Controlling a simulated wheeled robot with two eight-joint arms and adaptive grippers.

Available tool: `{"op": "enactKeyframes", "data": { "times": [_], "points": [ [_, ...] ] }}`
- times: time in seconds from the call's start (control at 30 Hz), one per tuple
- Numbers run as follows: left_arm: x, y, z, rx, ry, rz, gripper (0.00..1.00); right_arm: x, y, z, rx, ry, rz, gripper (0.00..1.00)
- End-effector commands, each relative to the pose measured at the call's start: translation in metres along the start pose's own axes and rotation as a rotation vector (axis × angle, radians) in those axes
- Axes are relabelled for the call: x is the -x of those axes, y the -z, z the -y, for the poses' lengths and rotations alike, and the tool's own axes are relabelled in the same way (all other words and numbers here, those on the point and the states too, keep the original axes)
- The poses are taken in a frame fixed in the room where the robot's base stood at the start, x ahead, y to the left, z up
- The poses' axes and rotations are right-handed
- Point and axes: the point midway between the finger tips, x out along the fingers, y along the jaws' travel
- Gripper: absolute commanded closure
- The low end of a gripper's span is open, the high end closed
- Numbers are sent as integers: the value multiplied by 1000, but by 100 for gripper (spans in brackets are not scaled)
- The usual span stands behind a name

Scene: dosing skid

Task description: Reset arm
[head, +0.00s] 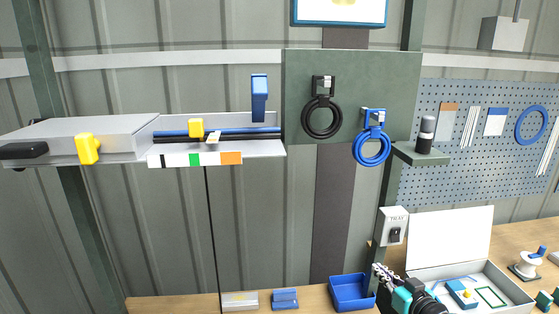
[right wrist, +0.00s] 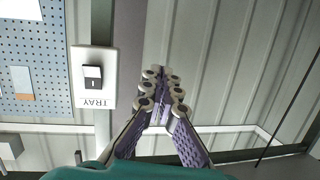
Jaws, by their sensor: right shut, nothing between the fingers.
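My right gripper (head: 384,272) is low in the head view, right of centre, with its teal wrist below it. Its fingers are together and empty. In the right wrist view the closed fingers (right wrist: 163,88) point up the picture against the grey corrugated wall. A white switch plate marked TRAY (head: 394,227) with a dark rocker is just above the gripper in the head view. In the right wrist view the plate (right wrist: 93,77) appears upside down, left of the fingers and apart from them. My left gripper is not in view.
A blue bin (head: 351,292) sits on the bench left of my right gripper. An open white case (head: 451,238) stands to its right. Black (head: 322,118) and blue (head: 371,151) coiled cables hang on the green panel.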

Motion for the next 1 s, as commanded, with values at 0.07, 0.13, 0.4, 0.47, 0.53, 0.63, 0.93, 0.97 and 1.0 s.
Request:
{"op": "enactKeyframes", "data": {
  "times": [0.07,0.13,0.4,0.47,0.53,0.63,0.93,0.97,1.0],
  "points": [
    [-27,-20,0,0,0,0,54,4,-46,51,-22,54,126,100],
    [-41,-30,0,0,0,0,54,16,-79,86,-42,72,240,100],
    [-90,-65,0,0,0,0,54,93,-210,155,-66,-34,604,100],
    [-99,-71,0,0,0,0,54,110,-232,156,-62,-81,649,100],
    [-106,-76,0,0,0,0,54,126,-250,156,-58,-132,685,100],
    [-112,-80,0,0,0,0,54,140,-266,152,-52,-188,711,100],
    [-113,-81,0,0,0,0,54,148,-272,149,-50,-222,721,100],
    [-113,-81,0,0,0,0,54,148,-272,149,-50,-222,721,100],
    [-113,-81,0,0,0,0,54,148,-272,149,-50,-222,721,100]
  ]
}}
